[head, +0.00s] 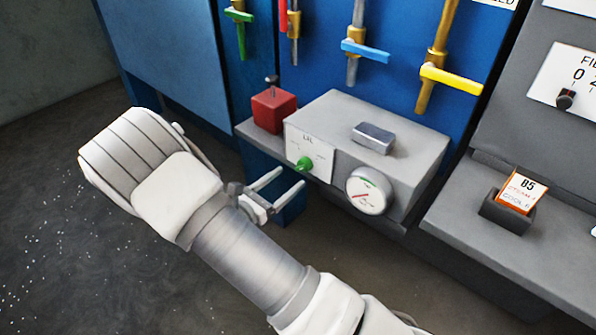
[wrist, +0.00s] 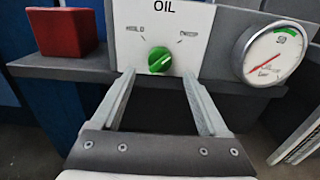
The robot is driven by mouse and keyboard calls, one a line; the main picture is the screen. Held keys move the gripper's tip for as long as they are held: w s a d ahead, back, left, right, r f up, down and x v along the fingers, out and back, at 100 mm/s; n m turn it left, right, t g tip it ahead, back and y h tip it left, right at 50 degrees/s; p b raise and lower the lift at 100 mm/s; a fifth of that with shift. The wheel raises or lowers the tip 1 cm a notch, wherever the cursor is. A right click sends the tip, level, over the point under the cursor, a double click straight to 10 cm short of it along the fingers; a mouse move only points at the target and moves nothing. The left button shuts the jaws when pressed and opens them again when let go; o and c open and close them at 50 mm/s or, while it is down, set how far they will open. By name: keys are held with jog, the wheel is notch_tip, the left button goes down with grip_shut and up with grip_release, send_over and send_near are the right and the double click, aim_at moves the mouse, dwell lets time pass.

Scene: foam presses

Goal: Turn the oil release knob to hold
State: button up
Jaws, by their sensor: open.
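The oil release knob (head: 304,163) is a small green knob on a white label plate marked OIL (wrist: 185,22), on the front of a grey box (head: 395,160). In the wrist view the knob (wrist: 160,60) has a pale pointer line slanting to the upper right. The plate has one mark at upper left and one at upper right; their small text is too blurred to read surely. My gripper (head: 285,187) is open and empty, in front of the knob and a little below it. In the wrist view its two fingers (wrist: 160,88) lie left and right below the knob, apart from it.
A round white gauge (head: 367,191) sits right of the knob, its red needle at lower left. A red block (head: 273,110) stands on the ledge at left. A grey metal block (head: 373,138) lies on the box. Coloured valve handles (head: 365,50) hang behind. The floor at left is clear.

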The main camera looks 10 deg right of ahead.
aim_at(299, 170)
jog(key=x, duration=0.5)
grip_shut()
dwell(0.4)
